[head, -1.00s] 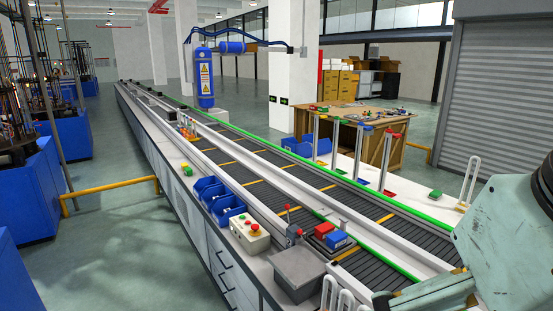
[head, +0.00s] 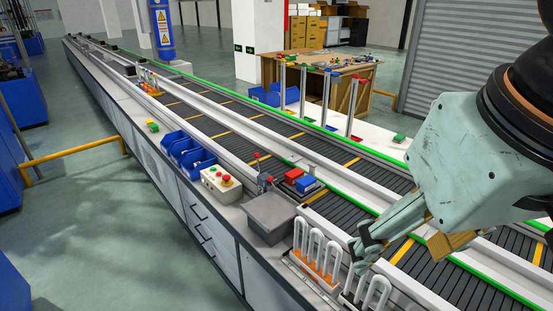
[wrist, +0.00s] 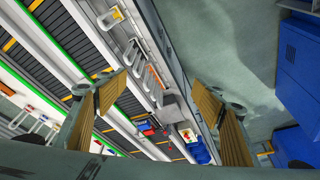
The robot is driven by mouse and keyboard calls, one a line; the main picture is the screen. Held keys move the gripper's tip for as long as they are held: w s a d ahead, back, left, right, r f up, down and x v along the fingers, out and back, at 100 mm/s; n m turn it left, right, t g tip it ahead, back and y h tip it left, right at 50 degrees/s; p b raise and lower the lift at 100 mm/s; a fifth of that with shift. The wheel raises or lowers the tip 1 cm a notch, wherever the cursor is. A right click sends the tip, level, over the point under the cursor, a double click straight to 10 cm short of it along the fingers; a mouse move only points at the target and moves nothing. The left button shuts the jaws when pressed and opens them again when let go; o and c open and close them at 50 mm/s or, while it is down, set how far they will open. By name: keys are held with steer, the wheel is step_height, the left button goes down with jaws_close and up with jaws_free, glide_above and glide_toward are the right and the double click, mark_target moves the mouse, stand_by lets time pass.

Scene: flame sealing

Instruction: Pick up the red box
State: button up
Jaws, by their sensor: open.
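The red box (head: 293,176) is small and sits on the near part of the dark conveyor, beside a blue box (head: 307,184). In the wrist view the red box (wrist: 141,125) looks small and distant, between the spread fingers, with the blue box (wrist: 147,132) beside it. My gripper (head: 365,252) is at the right in the head view, above the conveyor and well apart from the red box. In the wrist view my gripper (wrist: 163,108) is open and empty, with wide-apart yellowish pads.
A grey box (head: 269,217), a control box with buttons (head: 221,183) and blue bins (head: 187,153) stand along the near bench. White loops on an orange base (head: 318,257) stand near my gripper. Thin posts (head: 327,100) rise along the far side.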

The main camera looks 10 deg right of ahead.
steer(key=w+r, duration=0.5)
steer(key=w, duration=0.5)
steer(key=n+g+p, duration=0.4)
steer(key=n+p, duration=0.3)
glide_above(294, 173)
step_height(294, 173, down, 30)
steer(key=shift+w+r, duration=0.15)
steer(key=shift+d, duration=0.1)
steer(key=shift+f, duration=4.3)
